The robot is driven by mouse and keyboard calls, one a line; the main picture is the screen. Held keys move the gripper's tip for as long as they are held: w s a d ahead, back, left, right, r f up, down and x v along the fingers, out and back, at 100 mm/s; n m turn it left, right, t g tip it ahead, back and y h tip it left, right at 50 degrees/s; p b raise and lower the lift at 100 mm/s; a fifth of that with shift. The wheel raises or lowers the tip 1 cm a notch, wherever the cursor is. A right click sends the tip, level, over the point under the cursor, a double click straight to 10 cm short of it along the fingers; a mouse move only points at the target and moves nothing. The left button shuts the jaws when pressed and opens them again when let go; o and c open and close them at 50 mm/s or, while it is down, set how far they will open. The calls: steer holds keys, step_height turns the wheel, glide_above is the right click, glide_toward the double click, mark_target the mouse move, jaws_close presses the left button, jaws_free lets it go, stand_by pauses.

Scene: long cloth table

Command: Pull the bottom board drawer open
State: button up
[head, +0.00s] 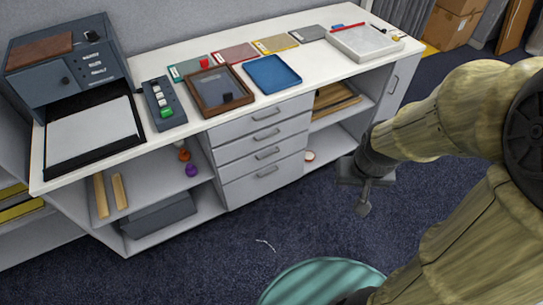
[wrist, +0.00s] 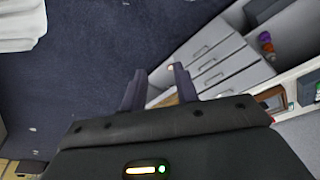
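A grey column of stacked drawers stands under the counter in the head view. Its bottom drawer (head: 262,185) is shut, flush with the drawers above, and has a grey bar handle (head: 268,172). In the wrist view the column is tilted, and the bottom drawer (wrist: 190,47) is the one farthest from the countertop. My gripper (head: 363,208) hangs over the floor to the right of the drawers, apart from them, and holds nothing. In the wrist view its two fingers (wrist: 160,86) are spread, with the drawer fronts beyond them.
Open shelves flank the drawers; the right shelf (head: 335,140) holds a small round item and brown boards. The countertop (head: 215,118) carries trays, cards and a button box. A round teal-topped object (head: 322,284) stands in front.

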steer(key=w+a+f+n+t+y+b, duration=0.1)
steer(key=w+a+f+n+t+b, duration=0.15)
steer(key=w+f+n+b, duration=0.7)
steer(key=w+a+f+n+t+y+b, duration=0.1)
steer(key=w+f+n+t+b, duration=0.25)
steer(key=w+f+b, duration=1.2)
steer(key=w+a+f+n+t+y+b, duration=0.1)
steer(key=w+a+f+n+y+b, duration=0.1)
steer(key=f, duration=0.6)
steer(key=w+a+f+n+t+y+b, duration=0.2)
steer(key=w+a+f+n+b, duration=0.2)
steer(key=f+b, duration=0.5)
steer(key=w+a+f+n+t+y+b, duration=0.1)
steer(key=w+a+f+n+y+b, duration=0.1)
steer(key=f+n+b, duration=0.3)
step_height(320, 180, down, 4)
steer(key=shift+w+a+r+n+y+b, duration=0.1)
steer(key=shift+w+a+n+y+b, duration=0.3)
steer(key=shift+w+a+b, duration=0.3)
steer(key=shift+w, duration=0.15)
